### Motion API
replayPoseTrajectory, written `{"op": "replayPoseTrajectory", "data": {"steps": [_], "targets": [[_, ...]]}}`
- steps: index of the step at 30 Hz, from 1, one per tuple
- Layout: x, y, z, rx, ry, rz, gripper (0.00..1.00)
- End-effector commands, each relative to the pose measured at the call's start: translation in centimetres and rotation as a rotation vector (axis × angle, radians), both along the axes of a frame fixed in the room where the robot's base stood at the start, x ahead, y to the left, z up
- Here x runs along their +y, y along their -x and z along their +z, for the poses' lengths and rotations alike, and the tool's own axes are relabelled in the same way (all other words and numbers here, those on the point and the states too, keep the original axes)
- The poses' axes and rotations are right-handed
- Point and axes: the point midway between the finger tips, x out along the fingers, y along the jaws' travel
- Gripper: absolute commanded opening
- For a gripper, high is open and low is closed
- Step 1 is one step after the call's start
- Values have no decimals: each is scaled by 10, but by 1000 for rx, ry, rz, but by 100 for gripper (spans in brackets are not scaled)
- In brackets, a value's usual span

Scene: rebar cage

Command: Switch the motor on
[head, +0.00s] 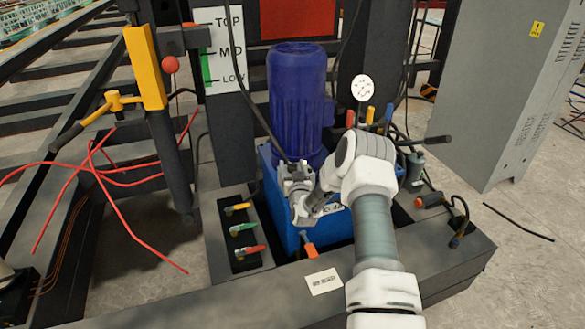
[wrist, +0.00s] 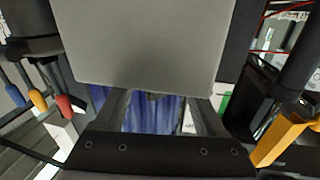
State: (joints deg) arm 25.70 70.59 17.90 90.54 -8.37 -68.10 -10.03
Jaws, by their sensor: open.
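The blue motor (head: 297,90) stands upright on a blue tank (head: 275,215) in the middle of the head view. Its ribbed blue side (wrist: 155,113) also shows between my fingers in the wrist view. My gripper (head: 290,170) is open, close in front of the motor's lower part. Nothing shows held between the fingers. In the wrist view a plain grey panel (wrist: 140,45) fills the upper middle and hides the fingertips. I cannot tell what it belongs to. No motor switch can be clearly made out.
A black panel with yellow, green and red levers (head: 243,228) sits left of the tank. An orange-tipped lever (head: 309,248) is at the tank's front. Several coloured handles (head: 370,115) stand behind my arm. A grey cabinet (head: 500,90) is at right. Red wires (head: 105,172) stick out left.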

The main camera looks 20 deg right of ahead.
Motion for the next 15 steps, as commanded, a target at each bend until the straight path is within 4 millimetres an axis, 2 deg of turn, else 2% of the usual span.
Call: {"op": "replayPoseTrajectory", "data": {"steps": [4, 15], "targets": [[0, 0, 0, 0, 0, 0, 71], [0, 1, 0, 0, 0, 0, 4]]}}
